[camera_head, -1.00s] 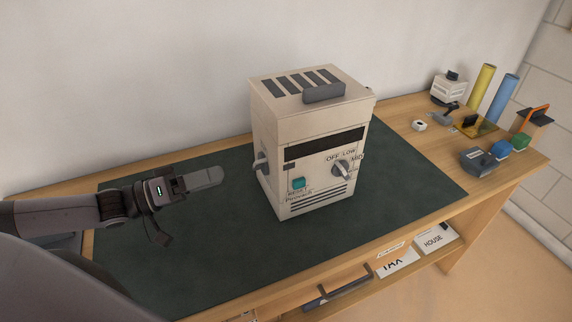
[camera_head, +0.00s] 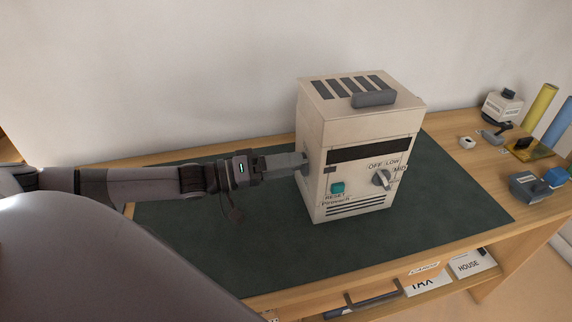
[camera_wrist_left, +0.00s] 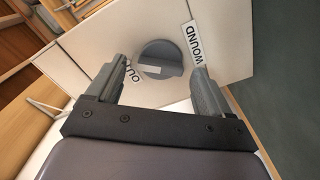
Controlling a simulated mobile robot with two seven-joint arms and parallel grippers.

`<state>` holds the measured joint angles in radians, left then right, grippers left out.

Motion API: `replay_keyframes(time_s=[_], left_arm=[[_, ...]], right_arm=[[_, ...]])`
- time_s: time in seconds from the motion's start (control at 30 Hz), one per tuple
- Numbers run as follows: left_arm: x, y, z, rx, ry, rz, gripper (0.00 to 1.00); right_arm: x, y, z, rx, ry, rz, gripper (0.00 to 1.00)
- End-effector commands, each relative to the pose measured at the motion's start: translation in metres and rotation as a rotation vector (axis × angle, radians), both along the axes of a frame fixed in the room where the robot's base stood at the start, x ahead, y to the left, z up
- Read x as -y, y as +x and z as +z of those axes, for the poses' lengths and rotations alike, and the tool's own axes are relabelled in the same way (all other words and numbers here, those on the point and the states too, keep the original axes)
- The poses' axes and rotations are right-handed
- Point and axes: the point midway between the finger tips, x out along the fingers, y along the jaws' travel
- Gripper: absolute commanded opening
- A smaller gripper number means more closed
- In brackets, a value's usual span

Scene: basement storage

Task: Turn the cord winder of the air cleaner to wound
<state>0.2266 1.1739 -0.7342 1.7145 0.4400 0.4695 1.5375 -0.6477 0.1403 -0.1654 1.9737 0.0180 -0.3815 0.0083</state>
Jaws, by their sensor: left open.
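The beige air cleaner (camera_head: 345,125) stands upright on the dark green mat. Its cord winder (camera_wrist_left: 160,58), a round grey knob with a raised bar, is on its left side and shows in the left wrist view. The label "WOUND" (camera_wrist_left: 194,40) is right of the knob; the other label (camera_wrist_left: 130,73), partly hidden by a finger, seems to read "OUT". My left gripper (camera_wrist_left: 158,72) is open, its fingers either side of the knob with visible gaps. My right gripper is not in view.
The front has a teal reset button (camera_head: 337,188) and a speed knob (camera_head: 381,179). The green mat (camera_head: 440,215) is clear around the cleaner. Small items, including a grey device (camera_head: 527,187), stand on the bench's right. A wall (camera_head: 200,70) is behind.

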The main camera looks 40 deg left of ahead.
Motion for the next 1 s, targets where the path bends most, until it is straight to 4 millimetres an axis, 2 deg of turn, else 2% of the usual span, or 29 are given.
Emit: replay_keyframes(time_s=[0.33, 0.37, 0.5, 0.53, 1.0], left_arm=[[0.0019, 0.0024, -0.0002, -0.001, 0.001, 0.001, 0.81], [0.0019, 0.0023, -0.0001, 0.0, 0.0, 0.0, 0.74], [0.0019, 0.0023, 0.0, 0.0, 0.0, 0.0, 0.29], [0.0019, 0.0023, 0.0, 0.0, 0.0, 0.0, 0.24], [0.0021, 0.0024, 0.0023, 0.066, 0.075, 0.0, 0.25]], right_arm=[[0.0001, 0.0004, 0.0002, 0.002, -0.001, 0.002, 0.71], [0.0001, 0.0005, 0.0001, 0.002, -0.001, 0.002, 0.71], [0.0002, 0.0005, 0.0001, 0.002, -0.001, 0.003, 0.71], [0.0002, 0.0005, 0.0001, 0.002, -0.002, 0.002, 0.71], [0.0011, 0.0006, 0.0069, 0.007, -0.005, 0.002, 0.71]])
